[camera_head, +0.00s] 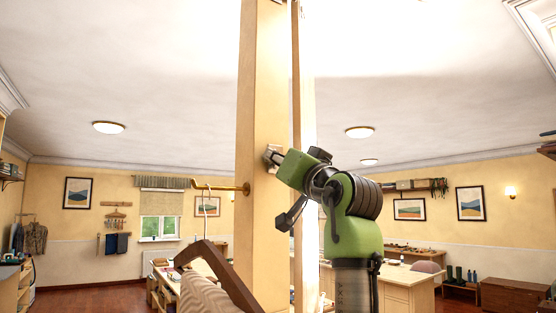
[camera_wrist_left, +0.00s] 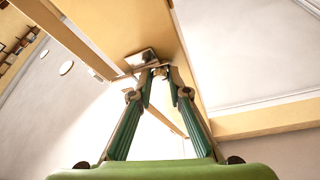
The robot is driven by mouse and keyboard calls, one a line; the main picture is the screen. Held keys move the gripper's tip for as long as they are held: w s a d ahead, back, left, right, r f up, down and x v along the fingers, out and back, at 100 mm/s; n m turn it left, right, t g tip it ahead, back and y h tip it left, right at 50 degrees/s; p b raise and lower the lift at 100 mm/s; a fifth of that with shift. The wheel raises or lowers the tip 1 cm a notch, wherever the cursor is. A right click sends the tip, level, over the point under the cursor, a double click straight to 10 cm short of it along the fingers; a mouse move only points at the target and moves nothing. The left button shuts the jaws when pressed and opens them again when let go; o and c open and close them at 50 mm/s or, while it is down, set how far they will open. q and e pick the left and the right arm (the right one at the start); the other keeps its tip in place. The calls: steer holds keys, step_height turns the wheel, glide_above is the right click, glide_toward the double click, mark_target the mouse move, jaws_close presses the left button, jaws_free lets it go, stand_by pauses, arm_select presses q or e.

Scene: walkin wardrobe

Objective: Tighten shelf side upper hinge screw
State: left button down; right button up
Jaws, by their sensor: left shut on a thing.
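A tall pale wooden panel (camera_head: 262,90) stands upright in the middle of the head view. A small metal hinge (camera_head: 271,155) sits on it. My left gripper (camera_head: 279,160) is at this hinge, its fingertips partly hidden by its own green body. In the left wrist view the hinge plate (camera_wrist_left: 141,57) lies on the wood panel (camera_wrist_left: 120,25). There the fingers of my left gripper (camera_wrist_left: 160,73) converge and are shut on a small metal part at the hinge, seemingly its screw. The screw head itself is too small to make out. My right gripper is not in view.
A brass rod (camera_head: 222,187) sticks out left from the panel and carries a wooden hanger (camera_head: 224,272) with a striped garment (camera_head: 203,295), close below the hinge. A wooden desk (camera_head: 405,285) stands behind right. Open floor (camera_head: 75,299) shows at left.

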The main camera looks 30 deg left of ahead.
arm_select(q)
steer(key=shift+a+m, duration=0.1)
steer(key=shift+m, duration=0.2)
steer(key=m+h, duration=0.2)
steer(key=m, duration=0.4)
steer(key=r+m+h, duration=0.1)
steer(key=m+h, duration=0.2)
steer(key=m, duration=0.4)
steer(key=m+h, duration=0.2)
steer(key=m, duration=0.5)
steer(key=shift+s+a+r, duration=0.1)
steer(key=shift+s+r, duration=0.15)
steer(key=c, duration=2)
jaws_free()
steer(key=shift+o, duration=0.5)
steer(key=shift+w+a+f, duration=0.1)
steer(key=shift+a+f, duration=0.1)
steer(key=shift+a, duration=0.1)
steer(key=v, duration=1.2)
steer(key=shift+r, duration=0.25)
